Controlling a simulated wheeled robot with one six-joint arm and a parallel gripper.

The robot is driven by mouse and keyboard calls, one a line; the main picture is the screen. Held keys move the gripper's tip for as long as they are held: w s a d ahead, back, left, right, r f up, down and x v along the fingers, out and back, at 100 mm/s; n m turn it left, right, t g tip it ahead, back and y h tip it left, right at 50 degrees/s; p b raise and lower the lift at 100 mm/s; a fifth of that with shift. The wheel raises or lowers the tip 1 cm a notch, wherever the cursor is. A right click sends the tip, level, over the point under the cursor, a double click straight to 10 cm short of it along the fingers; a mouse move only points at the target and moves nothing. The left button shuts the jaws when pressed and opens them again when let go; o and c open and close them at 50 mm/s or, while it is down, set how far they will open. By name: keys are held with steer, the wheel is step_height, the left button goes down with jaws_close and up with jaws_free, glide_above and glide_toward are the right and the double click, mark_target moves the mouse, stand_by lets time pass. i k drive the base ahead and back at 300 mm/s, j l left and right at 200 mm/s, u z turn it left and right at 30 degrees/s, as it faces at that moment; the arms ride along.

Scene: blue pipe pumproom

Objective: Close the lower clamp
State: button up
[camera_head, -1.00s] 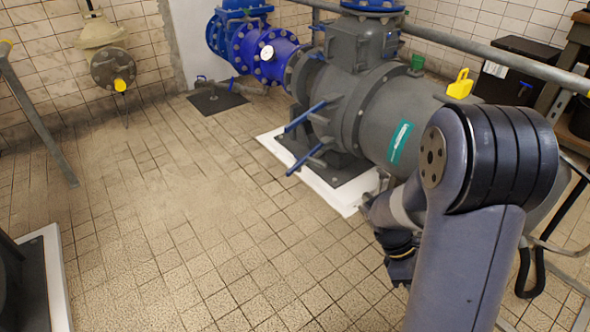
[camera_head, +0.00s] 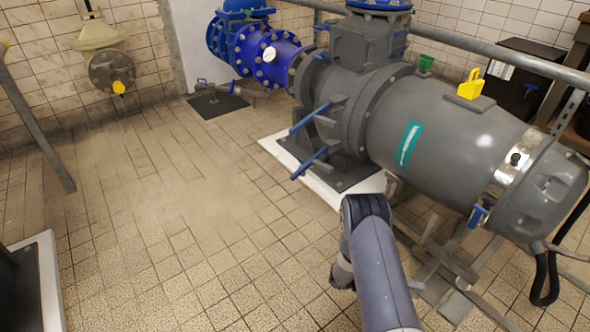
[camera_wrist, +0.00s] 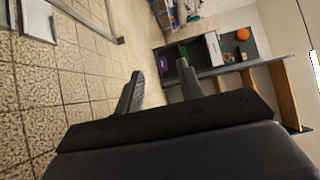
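Two blue bar handles stick out from the grey pump (camera_head: 405,110) on its near left side, one above the other. The lower one, seemingly the lower clamp (camera_head: 310,162), slants outward just above the pump's base plate. The upper handle (camera_head: 309,118) has a similar slant. Whether either is latched cannot be told. In the wrist view my gripper (camera_wrist: 160,82) is open and empty, its two fingers well apart. It points toward furniture, with no clamp in sight there. In the head view my arm is at lower centre, right of the handles, and the gripper is hidden.
Pipe rails and struts (camera_head: 440,255) stand under the pump's right end. A yellow block (camera_head: 470,84) sits on the pump. A dark box (camera_head: 520,75) is at the back right. The tiled floor (camera_head: 170,220) is open at left. The wrist view shows a shelf unit (camera_wrist: 205,60) with an orange ball (camera_wrist: 243,33).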

mark_target(312, 161)
steer(key=i+j, duration=0.9)
steer(key=j, duration=0.25)
steer(key=i+j, duration=0.4)
steer(key=j, duration=0.15)
steer(key=i+j, duration=0.45)
steer(key=j, duration=0.15)
